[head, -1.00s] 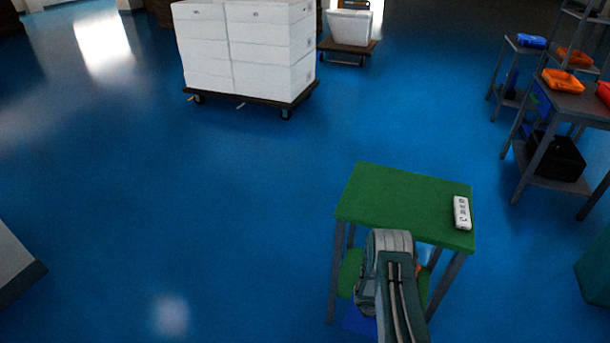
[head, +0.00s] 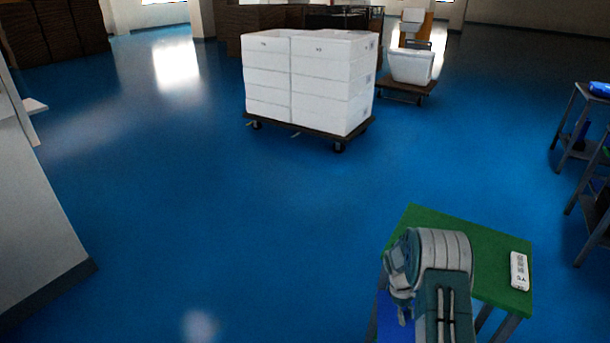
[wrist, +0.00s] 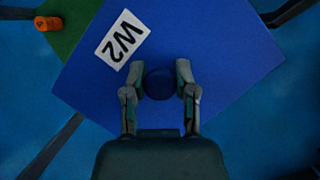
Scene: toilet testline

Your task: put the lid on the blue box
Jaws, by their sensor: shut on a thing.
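My gripper (wrist: 158,78) is closed around a round dark blue knob (wrist: 160,86) in the wrist view. The knob stands on a flat blue lid (wrist: 215,50), which carries a white label reading W2 (wrist: 122,39). A small part of the blue lid also shows in the head view (head: 389,318), beside my arm at the lower right. My gripper's fingers are hidden by the arm there. I cannot make out the blue box as a separate thing in either view.
A green table (head: 480,245) stands under my arm, with a white remote-like device (head: 519,271) on it. A small orange object (wrist: 47,23) shows at the wrist view's upper left. White boxes (head: 310,85) sit on a cart. Grey shelving stands at right. Open blue floor lies left.

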